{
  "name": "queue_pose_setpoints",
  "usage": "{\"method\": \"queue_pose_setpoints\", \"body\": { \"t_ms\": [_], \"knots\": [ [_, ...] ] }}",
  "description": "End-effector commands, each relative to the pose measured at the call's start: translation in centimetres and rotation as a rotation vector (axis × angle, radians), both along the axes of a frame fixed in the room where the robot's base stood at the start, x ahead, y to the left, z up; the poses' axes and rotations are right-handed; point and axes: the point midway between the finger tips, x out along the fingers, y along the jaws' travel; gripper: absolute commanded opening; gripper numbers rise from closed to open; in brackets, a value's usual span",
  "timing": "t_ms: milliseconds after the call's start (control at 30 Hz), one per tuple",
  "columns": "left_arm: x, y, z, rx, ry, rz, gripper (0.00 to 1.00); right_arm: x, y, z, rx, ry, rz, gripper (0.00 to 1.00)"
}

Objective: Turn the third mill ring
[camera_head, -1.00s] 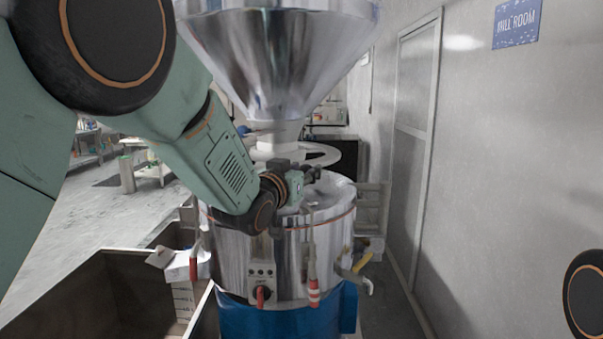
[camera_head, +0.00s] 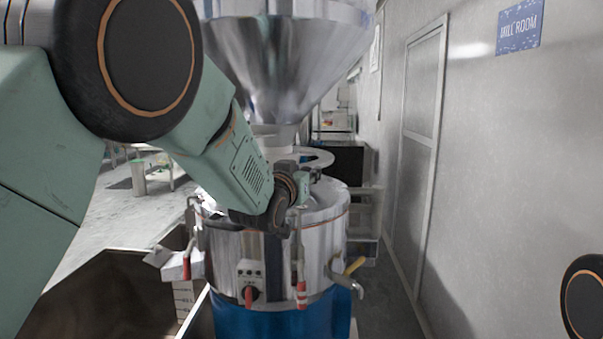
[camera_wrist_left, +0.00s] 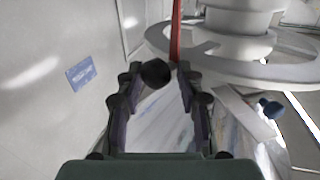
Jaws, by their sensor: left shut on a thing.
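The metal mill (camera_head: 325,237) stands in the middle of the head view, a steel drum on a blue base under a large funnel hopper (camera_head: 285,65). A pale, flat mill ring (camera_head: 318,157) circles the neck below the hopper; it also shows in the left wrist view (camera_wrist_left: 275,72). My left gripper (camera_head: 312,176) is at the top of the drum, just in front of the ring. In the left wrist view its fingers (camera_wrist_left: 158,72) are shut on a round black knob (camera_wrist_left: 155,74). My right gripper is out of view.
An open bin (camera_head: 100,290) stands at the lower left. A control box with a red switch (camera_head: 249,290) and a red-and-white handle (camera_head: 301,293) are on the drum front. A spout (camera_head: 345,281) juts right. A wall with a door (camera_head: 420,130) bounds the right side.

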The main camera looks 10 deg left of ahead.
Motion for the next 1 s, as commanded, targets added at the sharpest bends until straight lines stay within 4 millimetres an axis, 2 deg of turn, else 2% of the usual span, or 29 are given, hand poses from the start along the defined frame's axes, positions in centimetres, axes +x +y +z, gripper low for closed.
{"method": "queue_pose_setpoints", "body": {
  "t_ms": [33, 533, 567, 733, 1000],
  "knots": [
    [0.24, -0.46, 1.17, 0.009, -0.028, -0.01, 0.0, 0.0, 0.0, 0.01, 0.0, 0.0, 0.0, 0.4],
    [0.3, -0.53, 1.16, 0.013, -0.029, -0.009, 0.0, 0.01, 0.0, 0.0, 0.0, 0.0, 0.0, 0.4],
    [0.3, -0.53, 1.16, 0.013, -0.029, -0.009, 0.39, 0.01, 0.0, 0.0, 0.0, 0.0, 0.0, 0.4],
    [0.29, -0.52, 1.11, 0.011, -0.027, -0.007, 0.51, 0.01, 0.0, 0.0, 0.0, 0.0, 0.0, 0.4],
    [0.29, -0.58, 0.87, 0.011, -0.022, -0.006, 0.51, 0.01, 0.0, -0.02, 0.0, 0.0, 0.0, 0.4]
  ]
}}
